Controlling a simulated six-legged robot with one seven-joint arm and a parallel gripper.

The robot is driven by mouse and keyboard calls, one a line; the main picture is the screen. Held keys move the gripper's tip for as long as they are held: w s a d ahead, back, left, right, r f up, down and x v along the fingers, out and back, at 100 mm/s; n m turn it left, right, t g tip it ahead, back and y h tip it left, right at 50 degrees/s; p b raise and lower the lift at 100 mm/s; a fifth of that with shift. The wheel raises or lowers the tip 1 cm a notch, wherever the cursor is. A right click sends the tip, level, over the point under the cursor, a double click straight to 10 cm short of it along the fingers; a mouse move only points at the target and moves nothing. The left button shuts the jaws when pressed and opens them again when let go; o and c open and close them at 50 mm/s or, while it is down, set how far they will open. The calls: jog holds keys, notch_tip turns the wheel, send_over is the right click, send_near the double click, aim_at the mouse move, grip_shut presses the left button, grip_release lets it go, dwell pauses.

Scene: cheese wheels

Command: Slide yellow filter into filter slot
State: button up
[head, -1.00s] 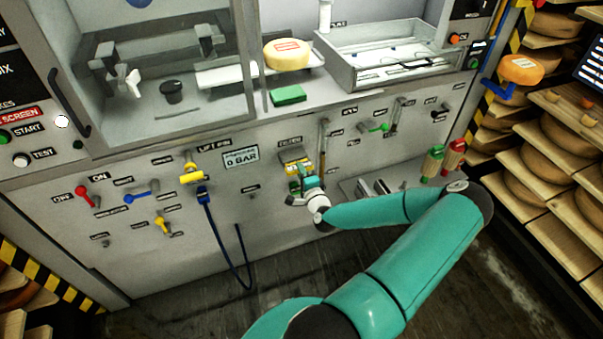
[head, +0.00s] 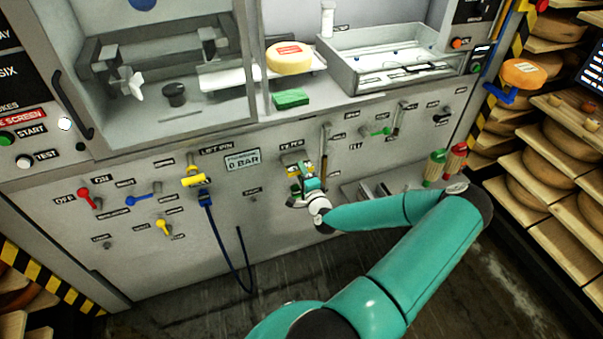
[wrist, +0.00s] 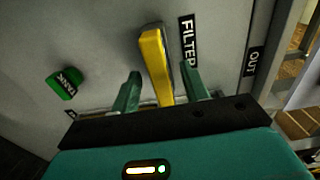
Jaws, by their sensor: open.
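The yellow filter (wrist: 155,62) is a flat upright bar at the panel, left of the FILTER label (wrist: 188,40) in the wrist view. Its near end lies between the two teal fingers of my gripper (wrist: 161,78), with a gap on each side. I cannot tell how deep it sits in the filter slot; the opening is hidden behind it. In the head view my gripper (head: 309,186) is against the lower middle of the grey panel, and only small bits of yellow show around it.
A green TANK handle (wrist: 63,83) sticks out left of the fingers. A wooden-handled lever (head: 324,150) hangs right of my gripper in the head view. A lower ledge (head: 352,188) juts out to the right. Cheese shelves (head: 540,190) stand farther right.

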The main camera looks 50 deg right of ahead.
jog(key=v, duration=1.3)
jog(key=shift+s, duration=0.15)
jog(key=w+a+n+g+y, duration=0.5)
jog(key=w+n+g+y, duration=0.15)
jog(key=n, duration=0.55)
jog(key=w+a+r+n+g, duration=0.2)
jog(key=a+r+n, duration=0.15)
jog(key=r, duration=0.45)
jog(key=w+a+r+n+g, duration=0.1)
jog(key=w+a+r+n, duration=0.15)
jog(key=a+r, duration=0.4)
jog(key=s+a+r+n+y, duration=0.1)
jog(key=s+a+r+n, duration=0.1)
jog(key=s+a+r, duration=0.2)
jog(key=s+a+r+n, duration=0.2)
jog(key=s+a+r, duration=0.2)
jog(key=a+r, duration=0.5)
jog(key=s+a+r+n+y, duration=0.1)
jog(key=s+a+r+n, duration=0.1)
jog(key=s+a+r, duration=0.2)
jog(key=a+r, duration=0.3)
jog(key=a, duration=0.2)
jog(key=shift+a+r+y, duration=0.15)
jog(key=shift+a+y, duration=0.2)
